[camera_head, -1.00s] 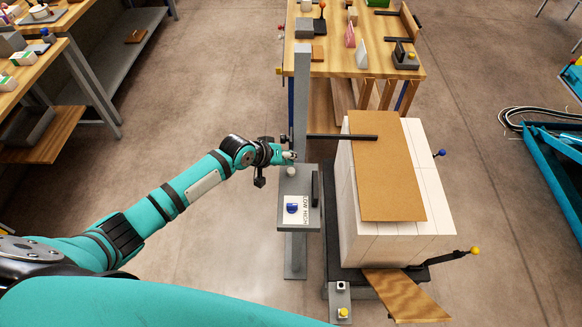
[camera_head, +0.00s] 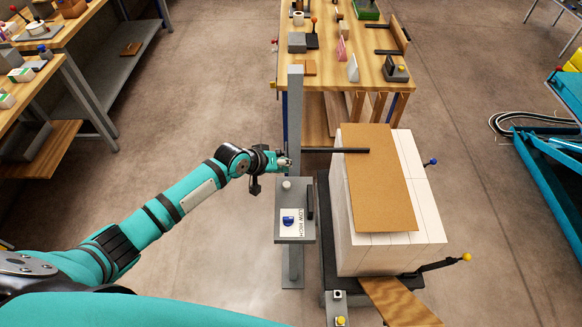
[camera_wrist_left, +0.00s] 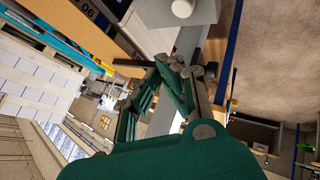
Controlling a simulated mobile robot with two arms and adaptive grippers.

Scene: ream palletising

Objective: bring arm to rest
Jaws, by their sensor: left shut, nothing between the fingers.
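My left arm reaches in from the left in the head view. Its gripper (camera_head: 284,163) is shut and empty, just above and left of the grey control box (camera_head: 294,233) on its post. The box has a blue knob, a pale button and a LOW/HIGH label. In the left wrist view the fingers (camera_wrist_left: 172,68) are closed together with nothing between them, and a pale round button (camera_wrist_left: 183,8) shows at the top edge. My right gripper is not in view.
A stack of white reams (camera_head: 405,251) with a brown board (camera_head: 383,185) on top stands right of the post. A wooden workbench (camera_head: 325,77) with several items is behind. Another bench (camera_head: 27,71) is at the left. Floor (camera_head: 215,95) between the benches is clear.

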